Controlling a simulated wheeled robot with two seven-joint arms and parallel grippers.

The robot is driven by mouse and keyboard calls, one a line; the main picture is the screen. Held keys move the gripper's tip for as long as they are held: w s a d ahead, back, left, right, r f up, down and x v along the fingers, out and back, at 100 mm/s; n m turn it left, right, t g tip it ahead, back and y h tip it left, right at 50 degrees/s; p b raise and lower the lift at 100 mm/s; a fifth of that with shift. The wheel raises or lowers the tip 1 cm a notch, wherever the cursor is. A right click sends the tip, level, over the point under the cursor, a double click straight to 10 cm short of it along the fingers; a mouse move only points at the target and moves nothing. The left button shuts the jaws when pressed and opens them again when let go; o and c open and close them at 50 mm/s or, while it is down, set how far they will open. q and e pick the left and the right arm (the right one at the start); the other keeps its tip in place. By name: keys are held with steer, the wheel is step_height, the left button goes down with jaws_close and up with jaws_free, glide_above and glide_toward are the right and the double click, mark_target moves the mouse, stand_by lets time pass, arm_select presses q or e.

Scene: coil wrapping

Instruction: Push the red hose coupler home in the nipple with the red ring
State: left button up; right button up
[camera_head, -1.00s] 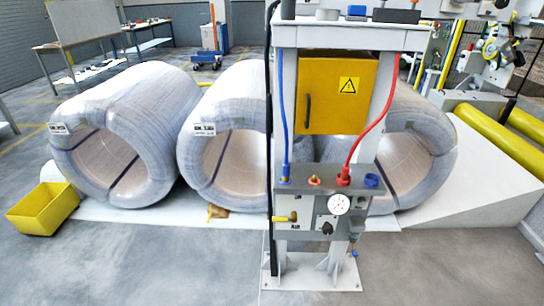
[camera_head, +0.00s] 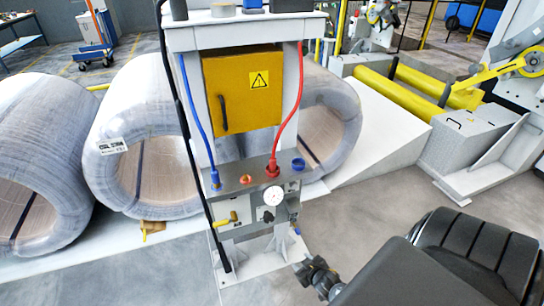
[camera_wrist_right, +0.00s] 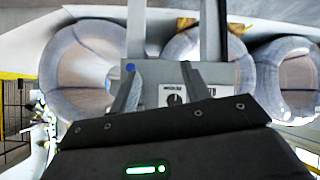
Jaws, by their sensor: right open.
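The red hose coupler (camera_head: 272,168) hangs on the red hose (camera_head: 291,118) and stands upright at the top of the grey valve panel (camera_head: 232,196). Whether it is fully seated is too small to tell, and I cannot make out a red ring under it. An orange-red fitting (camera_head: 246,180) is just left of it. My right gripper (camera_head: 314,277) is low, in front and to the right of the panel, apart from the coupler. In the right wrist view its fingers (camera_wrist_right: 162,88) are open and empty, with the panel beyond them. My left gripper is out of view.
The blue coupler (camera_head: 215,179) and a blue fitting (camera_head: 298,164) flank the red one. A gauge (camera_head: 273,196) sits on the panel. A yellow box (camera_head: 241,92) is above. Wrapped coils (camera_head: 140,135) stand behind. Yellow rollers (camera_head: 390,93) are at the right.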

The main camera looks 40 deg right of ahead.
steer(key=w+d+r+m+t+p, duration=0.15)
steer(key=w+r, duration=0.25)
steer(key=r, duration=0.5)
steer(key=w+d+r+n+t+p, duration=0.1)
steer(key=w+r+t, duration=0.25)
steer(key=r, duration=0.65)
steer(key=m+t+p, duration=0.1)
steer(key=t, duration=0.2)
glide_toward(275, 164)
steer(key=shift+h, duration=0.3)
steer(key=w, duration=0.4)
steer(key=w+d+p, duration=0.1)
steer(key=w, duration=0.1)
steer(key=shift+r, duration=0.2)
steer(key=shift+w+r+p, duration=0.15)
steer(key=shift+w+p, duration=0.15)
steer(key=shift+w, duration=0.15)
steer(key=w+p, duration=0.1)
steer(key=w, duration=0.2)
steer(key=shift+w+d, duration=0.15)
steer(key=shift+w, duration=0.15)
steer(key=shift+w+d+f, duration=0.1)
steer(key=shift+w+f, duration=0.15)
steer(key=shift+w, duration=0.15)
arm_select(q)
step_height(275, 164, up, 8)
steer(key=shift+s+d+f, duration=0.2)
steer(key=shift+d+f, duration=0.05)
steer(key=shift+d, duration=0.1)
